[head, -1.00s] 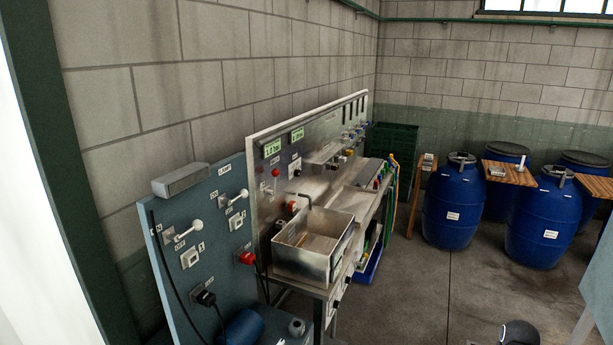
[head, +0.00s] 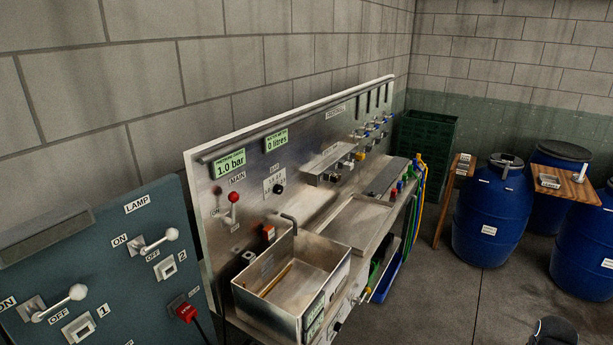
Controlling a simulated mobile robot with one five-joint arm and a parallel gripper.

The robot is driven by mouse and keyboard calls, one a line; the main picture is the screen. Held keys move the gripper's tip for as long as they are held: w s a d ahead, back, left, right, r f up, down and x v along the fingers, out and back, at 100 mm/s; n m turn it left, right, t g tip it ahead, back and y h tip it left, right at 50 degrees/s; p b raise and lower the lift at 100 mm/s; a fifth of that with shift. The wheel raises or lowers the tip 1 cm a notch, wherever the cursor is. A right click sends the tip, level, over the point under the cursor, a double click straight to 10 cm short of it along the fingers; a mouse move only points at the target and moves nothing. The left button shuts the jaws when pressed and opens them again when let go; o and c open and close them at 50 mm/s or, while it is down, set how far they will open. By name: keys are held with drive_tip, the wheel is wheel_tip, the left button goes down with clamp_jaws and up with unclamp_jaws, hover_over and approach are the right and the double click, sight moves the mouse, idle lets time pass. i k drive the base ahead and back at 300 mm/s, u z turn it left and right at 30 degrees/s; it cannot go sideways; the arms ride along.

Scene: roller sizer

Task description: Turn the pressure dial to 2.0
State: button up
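The pressure dial (head: 278,188) is a small black knob on a white scale plate on the steel panel, right of the MAIN lever. The scale numbers are too small to read surely. The green pressure display (head: 230,164) above it reads 1.0 bar. The MAIN lever (head: 233,198) has a red ball top, between ON and OFF labels.
A steel basin (head: 290,280) stands below the dial and juts out from the panel. A blue LAMP panel (head: 100,260) with levers is at left. Blue barrels (head: 488,215) stand at right. Concrete floor (head: 450,300) is clear between bench and barrels.

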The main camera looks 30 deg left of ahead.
sight(278, 189)
drive_tip(key=i, duration=0.75)
drive_tip(key=u, duration=0.5)
drive_tip(key=k, duration=0.15)
drive_tip(key=u, duration=2.7)
